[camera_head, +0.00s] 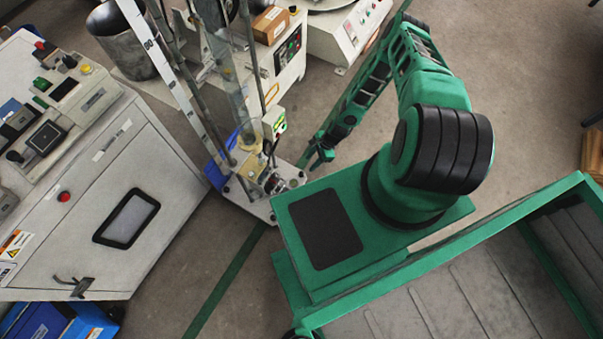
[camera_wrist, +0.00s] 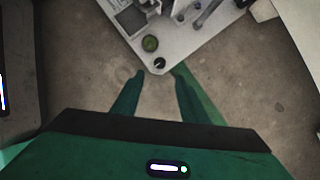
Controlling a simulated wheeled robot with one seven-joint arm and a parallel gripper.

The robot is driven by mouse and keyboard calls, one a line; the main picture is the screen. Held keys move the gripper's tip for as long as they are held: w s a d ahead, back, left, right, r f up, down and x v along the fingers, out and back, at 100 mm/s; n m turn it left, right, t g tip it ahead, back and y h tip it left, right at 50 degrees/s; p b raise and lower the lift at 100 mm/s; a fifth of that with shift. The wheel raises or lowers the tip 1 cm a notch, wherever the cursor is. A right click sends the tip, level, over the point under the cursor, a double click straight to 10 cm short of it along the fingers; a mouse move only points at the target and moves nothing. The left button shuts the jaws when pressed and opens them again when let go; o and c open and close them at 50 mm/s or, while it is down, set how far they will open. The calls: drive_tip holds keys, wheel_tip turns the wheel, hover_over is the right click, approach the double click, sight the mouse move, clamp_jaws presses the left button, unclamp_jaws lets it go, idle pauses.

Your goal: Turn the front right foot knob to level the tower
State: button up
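The tower (camera_head: 228,75) stands on a pale base plate (camera_head: 255,205) in the head view. In the wrist view, a corner of the base plate (camera_wrist: 180,45) points down toward my gripper (camera_wrist: 158,76). A small dark round knob (camera_wrist: 160,63) sits at that corner. A green round bubble-level-like disc (camera_wrist: 150,43) lies on the plate just behind it. My gripper is open and empty, its two fingers apart, with the knob just beyond the gap between the tips. In the head view my gripper (camera_head: 320,158) is to the right of the plate, and the corner knob is not clearly visible.
A large grey machine (camera_head: 130,190) stands left of the tower. A white machine with a control panel (camera_head: 285,60) is behind it, with a cardboard box (camera_head: 270,24) on top. A metal bucket (camera_head: 125,40) is behind left. Concrete floor lies open on the right and front left.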

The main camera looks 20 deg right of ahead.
sight(302, 174)
drive_tip(key=x, duration=1)
drive_tip(key=shift+s+a+f, duration=0.1)
drive_tip(key=shift+f, duration=0.3)
